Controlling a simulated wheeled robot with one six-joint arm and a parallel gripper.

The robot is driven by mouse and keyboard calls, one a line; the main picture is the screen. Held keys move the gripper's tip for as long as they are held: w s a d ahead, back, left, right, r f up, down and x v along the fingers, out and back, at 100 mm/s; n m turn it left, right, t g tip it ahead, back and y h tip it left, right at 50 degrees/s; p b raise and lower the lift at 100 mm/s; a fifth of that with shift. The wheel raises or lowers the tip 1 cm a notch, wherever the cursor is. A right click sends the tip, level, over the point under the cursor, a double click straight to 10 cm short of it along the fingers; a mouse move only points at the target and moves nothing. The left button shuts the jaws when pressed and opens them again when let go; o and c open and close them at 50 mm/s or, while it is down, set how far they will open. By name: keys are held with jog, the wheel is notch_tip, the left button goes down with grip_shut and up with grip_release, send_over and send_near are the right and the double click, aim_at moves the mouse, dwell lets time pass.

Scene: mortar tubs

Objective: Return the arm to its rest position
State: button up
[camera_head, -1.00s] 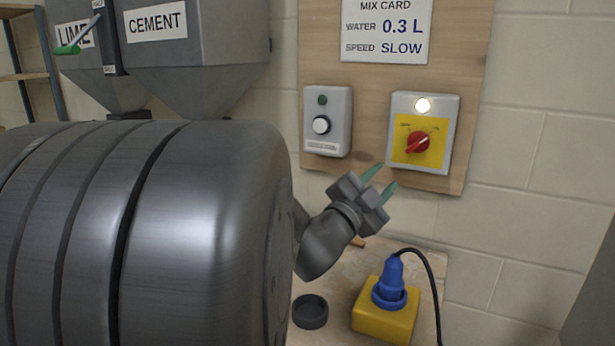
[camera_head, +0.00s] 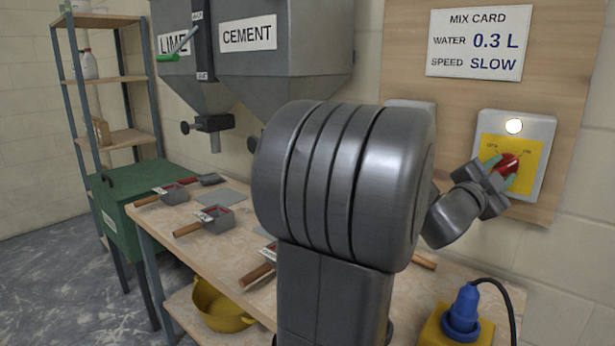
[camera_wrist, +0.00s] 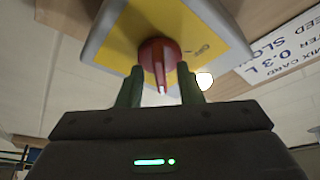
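My gripper (camera_head: 499,172) is at the switch box (camera_head: 545,128) on the wooden board at the right. Its two green fingers stand apart on either side of the red knob (camera_head: 508,162). In the wrist view, the knob (camera_wrist: 158,56) shows between the spread fingertips of my gripper (camera_wrist: 160,80), in front of the yellow plate. I cannot tell whether either finger touches it. The lamp (camera_head: 514,126) above the knob is lit. My arm is stretched out toward the board and hides part of the bench.
A bench (camera_head: 160,225) holds several scoops. Hoppers marked lime (camera_head: 185,60) and cement (camera_head: 285,60) hang above. A blue plug (camera_head: 463,308) with a black cable stands at the lower right. A green box (camera_head: 130,215) and a shelf stand left; the floor at far left is clear.

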jog(key=shift+s+a, duration=0.1)
jog(key=shift+a, duration=0.05)
jog(key=v, duration=1.3)
jog(key=x, duration=1.3)
jog(key=shift+d+f, duration=0.15)
jog(key=shift+d, duration=0.05)
jog(key=shift+n+t, duration=0.3)
jog(key=shift+n, duration=1)
jog(key=n+t+y, duration=0.1)
jog(key=n+t, duration=0.1)
jog(key=n, duration=0.2)
jog(key=n+t+y+p, duration=0.1)
jog(key=n, duration=0.1)
jog(key=shift+s+d+n+t, duration=0.1)
jog(key=shift+n+t, duration=0.2)
jog(key=shift+n+t+y+p, duration=0.4)
jog(key=shift+n+p, duration=0.25)
jog(key=shift+n, duration=0.55)
